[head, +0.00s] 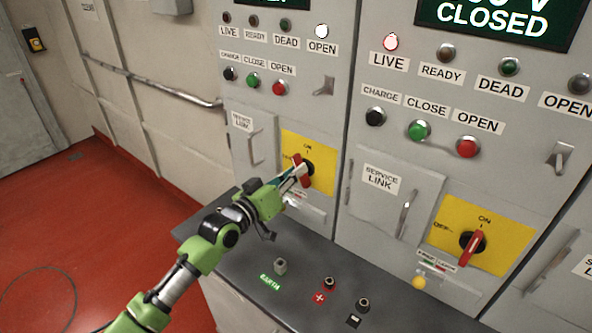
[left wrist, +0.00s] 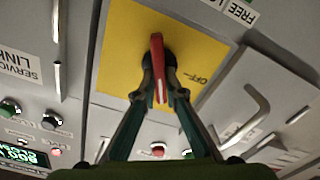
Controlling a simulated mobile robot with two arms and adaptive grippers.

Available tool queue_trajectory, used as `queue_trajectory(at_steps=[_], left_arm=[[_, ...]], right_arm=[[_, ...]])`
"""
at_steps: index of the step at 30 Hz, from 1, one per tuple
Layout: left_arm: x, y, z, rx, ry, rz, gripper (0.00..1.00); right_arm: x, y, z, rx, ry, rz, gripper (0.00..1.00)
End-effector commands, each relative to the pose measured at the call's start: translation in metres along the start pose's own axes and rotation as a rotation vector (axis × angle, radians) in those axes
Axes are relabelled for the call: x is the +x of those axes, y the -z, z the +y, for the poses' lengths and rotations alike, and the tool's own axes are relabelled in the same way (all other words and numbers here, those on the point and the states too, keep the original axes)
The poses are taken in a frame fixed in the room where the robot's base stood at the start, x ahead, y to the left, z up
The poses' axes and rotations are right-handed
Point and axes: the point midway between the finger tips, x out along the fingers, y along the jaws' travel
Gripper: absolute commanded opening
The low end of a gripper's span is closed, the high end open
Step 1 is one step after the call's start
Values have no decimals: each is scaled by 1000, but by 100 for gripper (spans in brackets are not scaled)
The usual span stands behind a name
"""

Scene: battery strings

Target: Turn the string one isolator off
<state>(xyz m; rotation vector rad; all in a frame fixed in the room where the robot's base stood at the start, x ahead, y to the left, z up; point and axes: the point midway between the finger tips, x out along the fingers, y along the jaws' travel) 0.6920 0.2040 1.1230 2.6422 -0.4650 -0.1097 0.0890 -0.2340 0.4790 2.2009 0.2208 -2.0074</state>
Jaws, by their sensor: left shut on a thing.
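The left cabinet's isolator has a red handle (head: 299,172) on a yellow plate (head: 322,150) marked ON at the top. My left gripper (head: 300,171) is shut on this red handle. In the left wrist view the fingertips (left wrist: 160,88) close on the red handle (left wrist: 157,50), in front of its black hub; OFF shows to the right on the yellow plate (left wrist: 125,45). Fingers hide part of the plate, and the handle's exact setting is hard to tell. A second red isolator handle (head: 473,247) stands on the right cabinet, untouched. My right gripper is not in view.
The left cabinet's OPEN lamp (head: 322,31) is lit white; the right cabinet's LIVE lamp (head: 390,42) is lit under a display (head: 493,20) reading CLOSED. Service link doors with handles (head: 408,213) flank the isolators. A dark ledge (head: 245,262) with terminals juts out below.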

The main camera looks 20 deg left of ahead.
Motion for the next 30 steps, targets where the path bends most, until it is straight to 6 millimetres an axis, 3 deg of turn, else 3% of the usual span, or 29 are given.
queue_trajectory(at_steps=[30], left_arm=[[0,-3,-8,-927,0,2,0]], right_arm=[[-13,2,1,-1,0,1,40]])
